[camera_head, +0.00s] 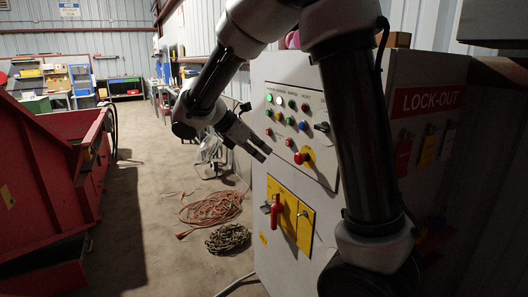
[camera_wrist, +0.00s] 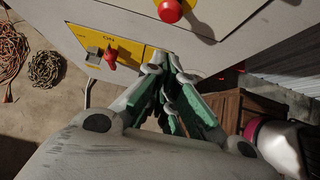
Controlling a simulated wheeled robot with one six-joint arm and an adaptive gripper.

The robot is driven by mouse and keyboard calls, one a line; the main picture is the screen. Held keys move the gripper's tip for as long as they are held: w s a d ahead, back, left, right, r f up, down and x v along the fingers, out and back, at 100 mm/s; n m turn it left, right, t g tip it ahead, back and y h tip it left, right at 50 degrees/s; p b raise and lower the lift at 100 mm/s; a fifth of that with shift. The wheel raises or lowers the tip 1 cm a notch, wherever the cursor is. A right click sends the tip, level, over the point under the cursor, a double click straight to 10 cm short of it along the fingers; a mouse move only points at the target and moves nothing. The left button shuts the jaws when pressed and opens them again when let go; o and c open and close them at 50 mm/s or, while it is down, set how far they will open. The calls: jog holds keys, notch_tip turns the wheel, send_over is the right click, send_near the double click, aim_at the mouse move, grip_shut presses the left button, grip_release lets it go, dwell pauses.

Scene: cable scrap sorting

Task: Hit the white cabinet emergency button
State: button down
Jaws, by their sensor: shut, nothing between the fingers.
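The white cabinet (camera_head: 284,172) stands right of centre in the head view, its front panel carrying several coloured buttons. The emergency button (camera_head: 299,158) is a red knob on a yellow backing at the panel's lower edge. It also shows at the top edge of the wrist view (camera_wrist: 170,10), partly cut off. My gripper (camera_head: 264,153) is shut and empty, to the left of the button and apart from it. In the wrist view the closed fingers (camera_wrist: 163,62) point at the cabinet face below the red button.
A red switch handle (camera_head: 276,210) sticks out of a yellow plate lower on the cabinet. An orange cable coil (camera_head: 212,208) and a darker coil (camera_head: 228,238) lie on the floor. A red machine (camera_head: 50,160) stands at left. Open floor lies between.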

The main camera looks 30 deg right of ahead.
aim_at(302, 158)
jog(key=d+f, duration=0.5)
jog(key=d, duration=0.4)
jog(key=shift+w, duration=0.15)
